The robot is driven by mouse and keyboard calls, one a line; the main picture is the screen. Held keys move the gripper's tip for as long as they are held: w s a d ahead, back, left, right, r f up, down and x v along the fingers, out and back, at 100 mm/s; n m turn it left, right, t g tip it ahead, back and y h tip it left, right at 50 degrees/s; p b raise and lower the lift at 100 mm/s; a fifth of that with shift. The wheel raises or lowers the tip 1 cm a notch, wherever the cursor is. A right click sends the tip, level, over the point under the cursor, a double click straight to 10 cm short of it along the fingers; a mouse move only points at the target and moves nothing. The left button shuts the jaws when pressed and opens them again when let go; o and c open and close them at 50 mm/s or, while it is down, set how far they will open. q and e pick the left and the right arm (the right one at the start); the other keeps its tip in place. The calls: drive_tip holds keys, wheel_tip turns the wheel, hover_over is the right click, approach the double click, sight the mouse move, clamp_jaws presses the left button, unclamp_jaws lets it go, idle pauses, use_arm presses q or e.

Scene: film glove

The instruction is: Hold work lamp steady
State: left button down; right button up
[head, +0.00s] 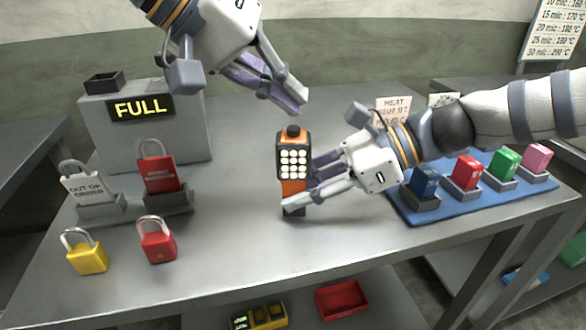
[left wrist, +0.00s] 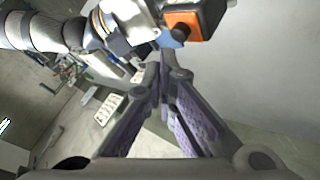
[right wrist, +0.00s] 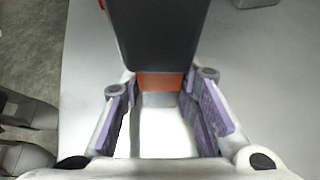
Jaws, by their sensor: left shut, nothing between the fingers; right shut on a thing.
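The work lamp (head: 293,162) is orange and black with a lit grid of several white lights. It stands upright on the metal table, lights facing the head camera. My right gripper (head: 297,190) comes from the right and is shut on the lamp's lower body; the lamp also shows close up in the right wrist view (right wrist: 155,40). My left gripper (head: 298,102) is shut and empty, above and apart from the lamp. In the left wrist view the lamp's orange and black top (left wrist: 190,18) shows near the upper edge.
A grey box with a FULL sign (head: 141,107) stands at the back left. Padlocks, including a yellow one (head: 85,252) and a red one (head: 157,240), are at the left. A blue mat (head: 408,207) with several coloured blocks lies at the right. The table's front middle is clear.

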sight(288, 132)
idle(0.5)
use_arm(q)
drive_tip(key=shift+f, duration=0.45)
drive_tip(key=shift+f, duration=0.45)
idle(0.4)
drive_tip(key=shift+r, duration=0.9)
wheel_tip(288, 132, up, 6)
